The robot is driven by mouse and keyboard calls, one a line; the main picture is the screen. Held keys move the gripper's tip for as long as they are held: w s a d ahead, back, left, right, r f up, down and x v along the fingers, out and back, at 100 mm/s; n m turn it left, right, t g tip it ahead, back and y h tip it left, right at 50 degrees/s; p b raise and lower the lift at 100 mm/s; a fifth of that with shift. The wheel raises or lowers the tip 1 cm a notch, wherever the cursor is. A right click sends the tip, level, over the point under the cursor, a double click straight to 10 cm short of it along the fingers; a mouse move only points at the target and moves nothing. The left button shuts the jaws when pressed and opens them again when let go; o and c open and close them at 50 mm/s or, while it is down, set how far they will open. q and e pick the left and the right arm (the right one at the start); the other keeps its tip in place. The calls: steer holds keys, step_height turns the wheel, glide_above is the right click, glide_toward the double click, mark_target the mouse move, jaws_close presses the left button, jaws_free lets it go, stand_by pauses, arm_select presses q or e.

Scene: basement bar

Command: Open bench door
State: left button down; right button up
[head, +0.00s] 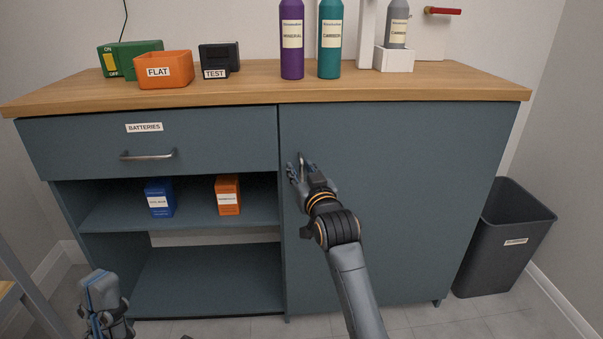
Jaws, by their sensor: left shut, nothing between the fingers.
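The bench door (400,180) is the large blue-grey panel on the right half of the bench, and it looks closed. Its handle (301,158) is near the door's upper left edge and is partly hidden by my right gripper. My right gripper (303,172) is in front of the door with its fingers at the handle. I cannot tell whether they are closed on it. My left gripper (100,285) is low at the bottom left, shut and empty, away from the bench front.
A drawer (85,145) labelled BATTERIES is shut above open shelves holding a blue box (159,198) and an orange box (228,195). Bottles and bins stand on the wooden top (240,92). A dark waste bin (500,245) stands right of the bench.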

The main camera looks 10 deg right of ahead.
jaws_close()
stand_by(0.6)
